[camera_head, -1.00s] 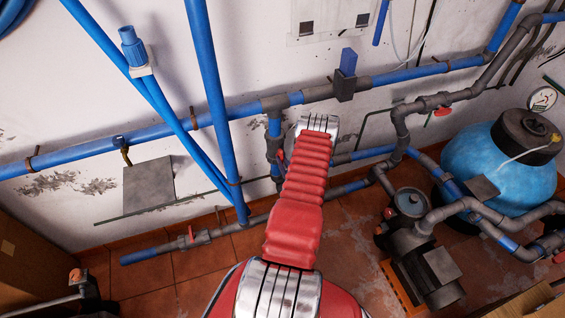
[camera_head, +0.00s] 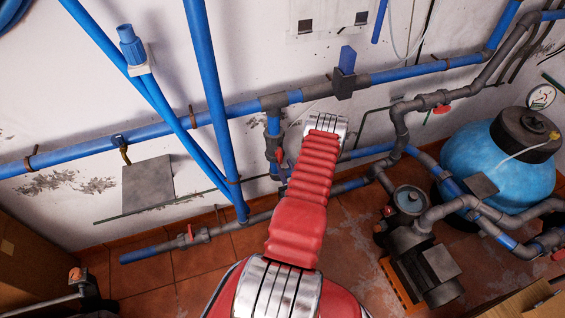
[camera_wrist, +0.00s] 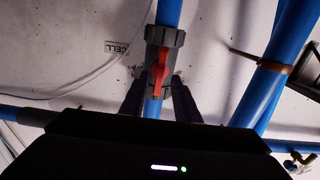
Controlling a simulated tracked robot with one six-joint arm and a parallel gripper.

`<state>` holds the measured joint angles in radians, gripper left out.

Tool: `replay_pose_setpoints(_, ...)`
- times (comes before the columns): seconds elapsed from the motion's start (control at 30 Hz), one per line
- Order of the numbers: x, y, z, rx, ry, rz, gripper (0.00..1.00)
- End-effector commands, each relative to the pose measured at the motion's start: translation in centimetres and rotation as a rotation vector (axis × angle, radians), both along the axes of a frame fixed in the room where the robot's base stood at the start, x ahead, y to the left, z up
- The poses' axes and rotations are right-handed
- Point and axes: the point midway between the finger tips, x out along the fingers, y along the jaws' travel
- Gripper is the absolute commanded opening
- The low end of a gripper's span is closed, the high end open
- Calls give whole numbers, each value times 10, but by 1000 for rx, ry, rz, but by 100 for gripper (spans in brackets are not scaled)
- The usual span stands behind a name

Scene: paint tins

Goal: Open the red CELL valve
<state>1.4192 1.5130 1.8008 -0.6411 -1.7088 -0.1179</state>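In the wrist view, the red valve handle (camera_wrist: 160,66) sits on a grey valve body (camera_wrist: 164,38) on an upright blue pipe. The handle lies roughly along the pipe, slightly tilted. A small CELL label (camera_wrist: 117,48) is on the wall to its left. My gripper (camera_wrist: 157,80) is open, with one dark finger on each side of the pipe near the handle's lower end. I cannot tell whether the fingers touch it. In the head view, my red arm hides the gripper; a grey valve (camera_head: 272,146) with a bit of red shows just left of the arm's end.
Diagonal blue pipes (camera_wrist: 262,95) run on the right in the wrist view. A horizontal blue pipe (camera_head: 238,110) crosses the wall in the head view. Other red-handled valves (camera_head: 443,109) (camera_head: 190,232) are nearby. A pump (camera_head: 420,260) and a blue tank (camera_head: 485,163) stand at right.

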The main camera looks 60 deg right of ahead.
Motion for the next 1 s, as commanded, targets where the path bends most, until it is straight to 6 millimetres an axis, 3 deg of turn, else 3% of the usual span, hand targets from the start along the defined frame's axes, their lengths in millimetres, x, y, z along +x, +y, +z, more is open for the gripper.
replay_pose_setpoints(0.5,-61,59,-1,3,1,-4,29)
replay_pose_setpoints(1.0,-70,70,-1,1,1,-1,29)
